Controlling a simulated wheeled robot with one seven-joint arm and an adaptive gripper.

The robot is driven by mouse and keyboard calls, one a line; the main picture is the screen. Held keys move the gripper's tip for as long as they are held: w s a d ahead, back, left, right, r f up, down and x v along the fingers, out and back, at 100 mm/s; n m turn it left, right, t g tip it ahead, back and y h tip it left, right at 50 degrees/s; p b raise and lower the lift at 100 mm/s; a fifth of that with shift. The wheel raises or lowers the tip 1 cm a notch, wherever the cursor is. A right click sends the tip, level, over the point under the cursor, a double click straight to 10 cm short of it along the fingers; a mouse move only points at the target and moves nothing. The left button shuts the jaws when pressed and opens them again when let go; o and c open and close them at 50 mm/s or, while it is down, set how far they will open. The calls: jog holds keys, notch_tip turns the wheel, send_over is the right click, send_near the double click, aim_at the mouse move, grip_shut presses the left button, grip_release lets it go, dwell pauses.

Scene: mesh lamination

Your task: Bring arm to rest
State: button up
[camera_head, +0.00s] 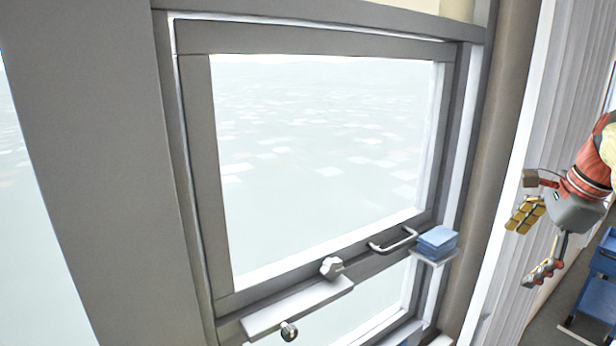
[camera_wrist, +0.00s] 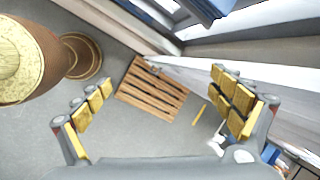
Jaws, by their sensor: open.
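My gripper (camera_head: 535,238) is at the right side of the head view, beside the curtain and apart from the window. Its yellow-padded fingers are spread wide with nothing between them. In the wrist view my gripper (camera_wrist: 160,115) shows one finger at the left and one at the right, with floor beyond. My red and grey arm reaches in from the right edge of the head view.
A grey-framed window (camera_head: 195,130) has a handle (camera_head: 393,241) and a ledge with a white knob (camera_head: 331,267). A blue stack (camera_head: 437,240) sits on a small shelf. A blue cart (camera_head: 603,285) stands right. Below lie a wooden pallet (camera_wrist: 150,90) and a brown round object (camera_wrist: 35,60).

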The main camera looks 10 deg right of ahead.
jog(key=s+a+f+n+b, duration=0.3)
jog(key=a+f+n+b, duration=0.5)
jog(key=f, duration=0.8)
jog(key=s+a+f+n+t+b, duration=0.1)
jog(key=s+a+f+n+b, duration=0.3)
jog(key=f, duration=1.2)
jog(key=s+a+f+n+b, duration=0.4)
jog(key=a+f+n+b, duration=0.8)
jog(key=a+f+b, duration=0.5)
jog(key=a, duration=0.3)
jog(key=shift+s+a+b, duration=0.15)
jog(key=shift+a+b, duration=0.05)
jog(key=shift+b, duration=0.15)
jog(key=shift+c, duration=0.3)
